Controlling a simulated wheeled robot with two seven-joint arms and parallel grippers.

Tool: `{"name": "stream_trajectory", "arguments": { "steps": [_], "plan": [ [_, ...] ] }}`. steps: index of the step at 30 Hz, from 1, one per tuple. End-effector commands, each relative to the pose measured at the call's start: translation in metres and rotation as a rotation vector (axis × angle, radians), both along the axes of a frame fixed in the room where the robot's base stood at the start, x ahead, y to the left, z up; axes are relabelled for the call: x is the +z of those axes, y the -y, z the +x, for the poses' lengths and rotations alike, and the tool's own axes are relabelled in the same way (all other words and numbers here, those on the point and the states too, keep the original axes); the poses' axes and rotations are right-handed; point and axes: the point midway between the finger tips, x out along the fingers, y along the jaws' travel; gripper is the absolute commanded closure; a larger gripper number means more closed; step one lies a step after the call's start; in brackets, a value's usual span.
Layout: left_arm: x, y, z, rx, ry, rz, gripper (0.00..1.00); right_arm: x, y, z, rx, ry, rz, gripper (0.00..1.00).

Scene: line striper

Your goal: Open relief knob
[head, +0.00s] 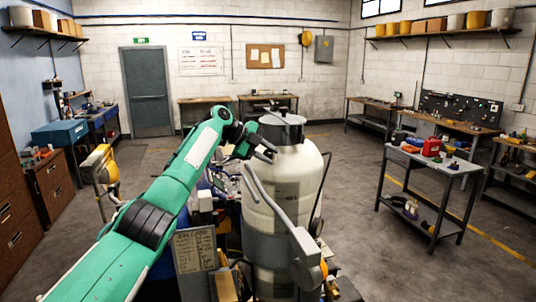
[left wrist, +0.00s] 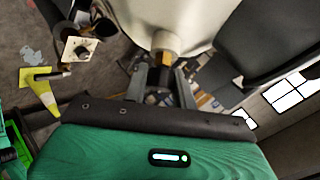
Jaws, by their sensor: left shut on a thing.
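A large pale tank (head: 292,182) with a grey lid stands upright on the line striper in the head view. My left arm reaches to its upper left side, and my left gripper (head: 266,151) is there. In the left wrist view the tank (left wrist: 190,18) fills the top, and a brass fitting (left wrist: 163,44) sticks out of it. The dark relief knob (left wrist: 158,78) sits on the fitting's end, between the two fingers of my left gripper (left wrist: 160,88), which is shut on it. The knob is hidden in the head view.
A tag (head: 195,250) hangs at the striper's left. A tool cart (head: 436,165) stands at right, and a yellow item (head: 101,165) at left. The floor between striper and cart is clear.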

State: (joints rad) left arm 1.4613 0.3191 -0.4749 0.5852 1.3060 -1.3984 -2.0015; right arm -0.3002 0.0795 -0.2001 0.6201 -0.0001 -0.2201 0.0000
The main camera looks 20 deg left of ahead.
Motion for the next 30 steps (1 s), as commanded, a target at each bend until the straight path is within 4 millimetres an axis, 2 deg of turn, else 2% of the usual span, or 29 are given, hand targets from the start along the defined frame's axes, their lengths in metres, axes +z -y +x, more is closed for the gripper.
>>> {"name": "stream_trajectory", "arguments": {
  "steps": [3, 4, 7, 16, 20, 26, 30],
  "plan": [
    [-0.001, 0.000, 0.000, -0.001, -0.002, 0.002, 0.96, 0.000, 0.000, 0.000, 0.000, 0.000, 0.000, 1.00],
    [-0.001, 0.000, 0.000, -0.001, -0.002, 0.002, 0.71, 0.000, 0.000, 0.000, 0.000, 0.000, 0.000, 1.00],
    [-0.001, 0.000, 0.000, -0.001, -0.001, 0.001, 0.52, 0.000, 0.000, 0.000, 0.000, 0.000, 0.000, 1.00],
    [0.000, -0.001, 0.000, 0.000, 0.000, 0.000, 0.51, -0.001, 0.000, 0.000, 0.000, 0.000, 0.000, 1.00],
    [0.003, -0.006, -0.004, -0.001, 0.001, 0.000, 0.51, -0.008, 0.000, 0.000, 0.000, 0.000, 0.000, 1.00],
    [0.021, -0.030, -0.020, 0.002, 0.003, 0.000, 0.51, -0.031, 0.001, 0.000, 0.000, 0.000, -0.001, 1.00],
    [0.041, -0.052, -0.035, 0.002, 0.003, 0.000, 0.51, -0.047, 0.001, 0.000, 0.000, 0.000, -0.001, 1.00]
  ]
}}
